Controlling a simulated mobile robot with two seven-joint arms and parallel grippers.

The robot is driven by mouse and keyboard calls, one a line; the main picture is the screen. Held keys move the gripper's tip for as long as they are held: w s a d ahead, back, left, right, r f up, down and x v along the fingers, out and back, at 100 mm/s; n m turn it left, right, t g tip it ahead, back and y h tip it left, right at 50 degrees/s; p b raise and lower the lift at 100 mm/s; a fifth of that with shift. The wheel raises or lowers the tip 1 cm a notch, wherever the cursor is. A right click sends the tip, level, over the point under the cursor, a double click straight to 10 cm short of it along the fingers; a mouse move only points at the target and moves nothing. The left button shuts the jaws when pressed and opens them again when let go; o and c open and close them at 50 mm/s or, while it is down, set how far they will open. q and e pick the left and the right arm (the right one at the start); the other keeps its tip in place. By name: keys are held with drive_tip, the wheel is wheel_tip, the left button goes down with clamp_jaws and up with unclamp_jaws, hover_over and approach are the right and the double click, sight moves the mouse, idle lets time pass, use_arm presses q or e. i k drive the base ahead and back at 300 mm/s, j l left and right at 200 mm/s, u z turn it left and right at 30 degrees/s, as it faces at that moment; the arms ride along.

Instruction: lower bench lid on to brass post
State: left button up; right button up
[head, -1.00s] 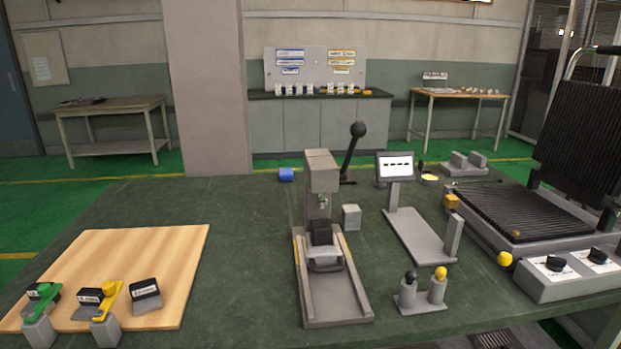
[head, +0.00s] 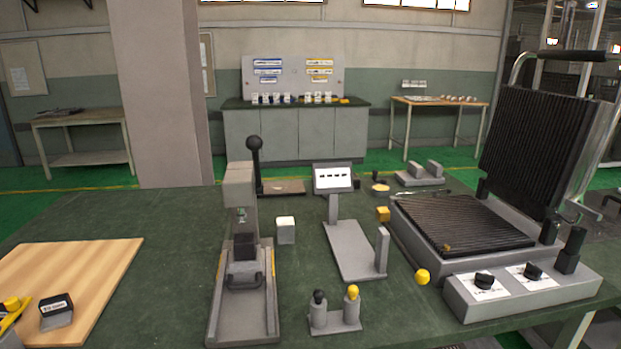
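The bench lid (head: 533,146) is a black ribbed plate with a bar handle (head: 560,54). It stands raised and leaning back at the right, hinged behind a ribbed lower plate (head: 462,222) on a grey base. A small brass-coloured piece (head: 447,247), which looks like the brass post, is near the front of the lower plate. Its exact shape is too small to tell. The lid is well apart from it.
A control box (head: 520,293) with two black knobs stands in front of the lower plate. A yellow ball (head: 422,276) is at its left. A lever press (head: 243,260), a display stand (head: 350,250) and a wooden board (head: 70,280) are further left.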

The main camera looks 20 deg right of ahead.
sight(542, 150)
drive_tip(key=l, duration=0.6)
drive_tip(key=k+l, duration=0.1)
drive_tip(key=l, duration=1.15)
drive_tip(key=k+l+u, duration=0.1)
drive_tip(key=l, duration=0.5)
drive_tip(key=k+l, duration=0.1)
drive_tip(key=l, duration=0.5)
drive_tip(key=k+l, duration=0.1)
drive_tip(key=l, duration=0.5)
drive_tip(key=i+l, duration=0.1)
drive_tip(key=l, duration=0.25)
drive_tip(key=i+l, duration=0.1)
drive_tip(key=l, duration=0.25)
drive_tip(key=i+l, duration=0.1)
drive_tip(key=l, duration=0.25)
drive_tip(key=i+l+u, duration=0.1)
drive_tip(key=l, duration=0.25)
drive_tip(key=i+j, duration=0.1)
drive_tip(key=j, duration=0.2)
drive_tip(key=j+z, duration=0.15)
drive_tip(key=i+j, duration=0.05)
drive_tip(key=j, duration=0.05)
